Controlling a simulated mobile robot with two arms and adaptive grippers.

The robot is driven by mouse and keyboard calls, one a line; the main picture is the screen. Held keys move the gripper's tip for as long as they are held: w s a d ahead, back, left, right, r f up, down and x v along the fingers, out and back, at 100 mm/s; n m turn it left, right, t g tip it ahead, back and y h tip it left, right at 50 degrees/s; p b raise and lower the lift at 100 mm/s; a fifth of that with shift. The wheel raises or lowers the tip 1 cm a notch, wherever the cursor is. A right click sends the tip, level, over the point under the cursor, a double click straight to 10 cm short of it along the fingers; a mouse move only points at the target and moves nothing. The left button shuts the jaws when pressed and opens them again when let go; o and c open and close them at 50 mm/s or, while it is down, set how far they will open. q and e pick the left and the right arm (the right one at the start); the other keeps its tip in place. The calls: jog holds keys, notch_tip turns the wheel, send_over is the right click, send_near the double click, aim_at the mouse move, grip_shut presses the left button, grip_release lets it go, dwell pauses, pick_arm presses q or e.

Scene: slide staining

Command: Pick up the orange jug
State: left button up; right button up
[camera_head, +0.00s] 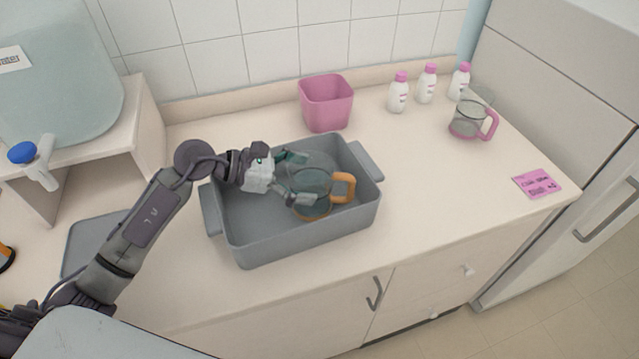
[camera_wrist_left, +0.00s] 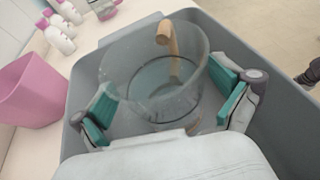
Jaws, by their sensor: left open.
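The orange jug (camera_head: 312,205) is a clear glass jug with an orange handle (camera_head: 343,187) and orange base rim. It stands inside the grey tub (camera_head: 272,249), handle to the right. My left gripper (camera_head: 290,177) reaches into the tub from the left. In the left wrist view its open fingers (camera_wrist_left: 165,105) with teal pads lie on either side of the jug (camera_wrist_left: 150,88); I cannot tell whether either pad touches the glass. The jug's handle is on the far side from the palm in that view. My right gripper is not in view.
A pink bin (camera_head: 326,104) stands behind the tub. Several white bottles with pink caps, such as this one (camera_head: 398,94), and a pink-handled jug (camera_head: 466,122) stand at the back right. A pink note (camera_head: 538,184) lies right. The counter (camera_head: 425,190) right of the tub is clear.

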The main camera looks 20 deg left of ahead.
pick_arm(q)
jog(key=shift+x, duration=1.15)
jog(key=c, duration=1.4)
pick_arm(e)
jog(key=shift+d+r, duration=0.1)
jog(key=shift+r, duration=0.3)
pick_arm(q)
jog(key=shift+r, duration=0.15)
